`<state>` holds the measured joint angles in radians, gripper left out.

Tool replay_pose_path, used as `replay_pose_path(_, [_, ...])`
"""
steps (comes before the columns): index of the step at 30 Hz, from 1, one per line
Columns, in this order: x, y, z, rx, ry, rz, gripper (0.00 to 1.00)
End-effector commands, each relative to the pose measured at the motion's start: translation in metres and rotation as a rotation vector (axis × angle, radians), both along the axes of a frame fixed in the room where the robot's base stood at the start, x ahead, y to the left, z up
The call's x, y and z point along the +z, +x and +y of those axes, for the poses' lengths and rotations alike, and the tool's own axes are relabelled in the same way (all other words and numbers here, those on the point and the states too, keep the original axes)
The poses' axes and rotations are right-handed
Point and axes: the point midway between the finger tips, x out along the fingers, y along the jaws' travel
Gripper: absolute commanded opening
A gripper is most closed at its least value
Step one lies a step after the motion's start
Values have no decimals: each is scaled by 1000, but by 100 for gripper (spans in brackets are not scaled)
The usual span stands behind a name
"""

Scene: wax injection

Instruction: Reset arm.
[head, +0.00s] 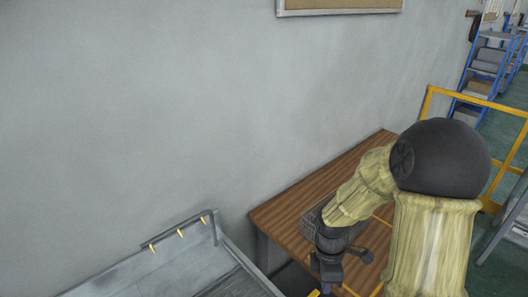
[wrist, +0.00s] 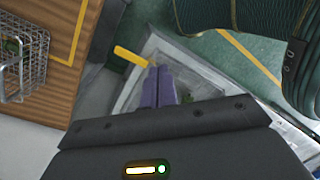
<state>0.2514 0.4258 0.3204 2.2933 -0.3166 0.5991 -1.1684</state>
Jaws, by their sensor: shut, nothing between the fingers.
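My gripper (head: 327,272) hangs below the bent arm at the front part of the wooden table in the head view. Its fingertips are hard to make out there. In the wrist view its two purple fingers (wrist: 159,76) lie side by side, shut, with nothing held between them.
A wooden table (head: 285,212) stands against the grey wall. A wire basket (wrist: 30,75) with something green inside sits on it. A grey metal bench (head: 190,262) with yellow-tipped hooks is at lower left. A yellow rail (head: 470,97) stands behind my arm.

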Motion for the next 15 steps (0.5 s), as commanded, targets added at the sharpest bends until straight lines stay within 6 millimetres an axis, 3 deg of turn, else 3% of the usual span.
replay_pose_path(15, [60,-34,6,-1187,48,-294,0])
